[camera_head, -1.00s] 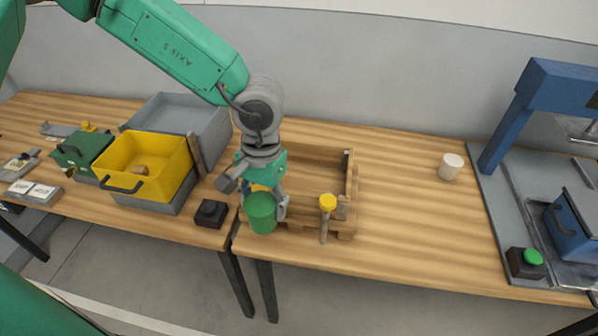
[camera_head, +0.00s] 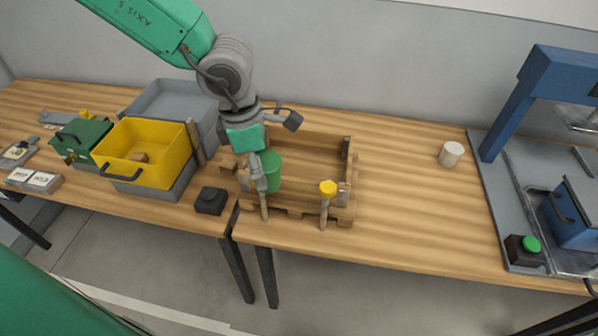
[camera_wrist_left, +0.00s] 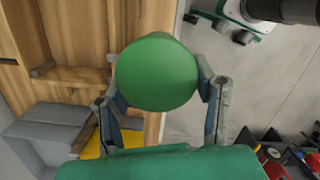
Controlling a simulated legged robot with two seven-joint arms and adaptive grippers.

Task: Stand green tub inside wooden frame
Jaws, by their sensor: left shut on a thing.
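The green tub (camera_head: 273,171) is held by my left gripper (camera_head: 268,165) over the left part of the wooden frame (camera_head: 318,140). One finger passes in front of the tub; the other is mostly hidden. In the left wrist view the tub (camera_wrist_left: 156,73) shows as a round green face between the two fingers, with wooden frame parts (camera_wrist_left: 75,74) to its left. I cannot tell whether its base touches the frame floor. My right gripper is not in view.
A yellow-topped post (camera_head: 328,189) stands at the frame's front edge. A yellow bin (camera_head: 150,175) and a black block (camera_head: 211,200) are to the left. A white cup (camera_head: 451,154) and a blue press (camera_head: 515,115) are to the right. Table between is clear.

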